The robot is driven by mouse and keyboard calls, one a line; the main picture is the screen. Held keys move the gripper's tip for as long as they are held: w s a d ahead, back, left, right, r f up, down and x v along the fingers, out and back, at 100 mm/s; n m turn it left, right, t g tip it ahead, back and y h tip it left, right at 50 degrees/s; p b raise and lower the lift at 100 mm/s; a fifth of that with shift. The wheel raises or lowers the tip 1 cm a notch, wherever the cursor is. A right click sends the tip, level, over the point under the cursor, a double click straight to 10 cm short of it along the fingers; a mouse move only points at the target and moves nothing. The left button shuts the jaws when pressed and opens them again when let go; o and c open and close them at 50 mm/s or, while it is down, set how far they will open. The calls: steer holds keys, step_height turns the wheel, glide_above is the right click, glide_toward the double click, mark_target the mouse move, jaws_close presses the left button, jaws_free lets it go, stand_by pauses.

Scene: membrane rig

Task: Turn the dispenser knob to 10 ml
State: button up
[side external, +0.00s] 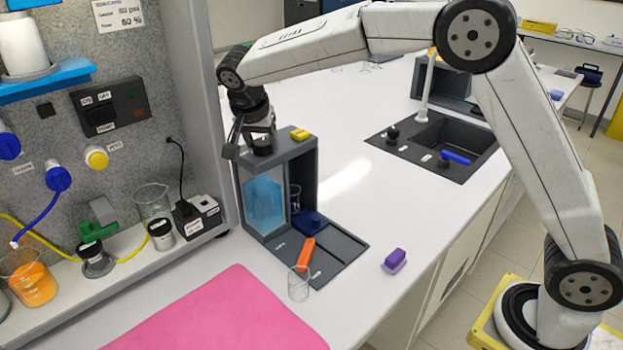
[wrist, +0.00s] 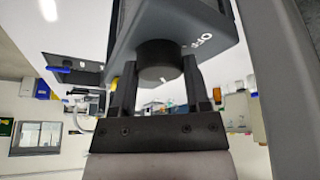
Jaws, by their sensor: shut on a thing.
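The dispenser (side external: 308,165) is a dark grey housing with a window of blue liquid (side external: 264,203), standing on the white bench in the side view. My gripper (side external: 261,145) points down at the top of this housing. In the wrist view a round black knob (wrist: 160,61) sits between the two fingers of my gripper (wrist: 159,80), which are shut on it. A white "OFF" label shows beside the knob on the dispenser's face. The knob's pointer and any 10 ml mark cannot be made out. In the side view the gripper mostly hides the knob.
An orange lever (side external: 305,255) and a small clear beaker (side external: 299,284) are at the dispenser's front. A purple block (side external: 395,261) lies to the right and a pink mat (side external: 225,315) in front. A grey panel rig (side external: 190,60) stands close on the left.

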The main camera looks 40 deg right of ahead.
steer(key=shift+m, duration=0.6)
steer(key=o, duration=1.3)
steer(key=shift+v, duration=3.95)
steer(key=shift+w, duration=0.1)
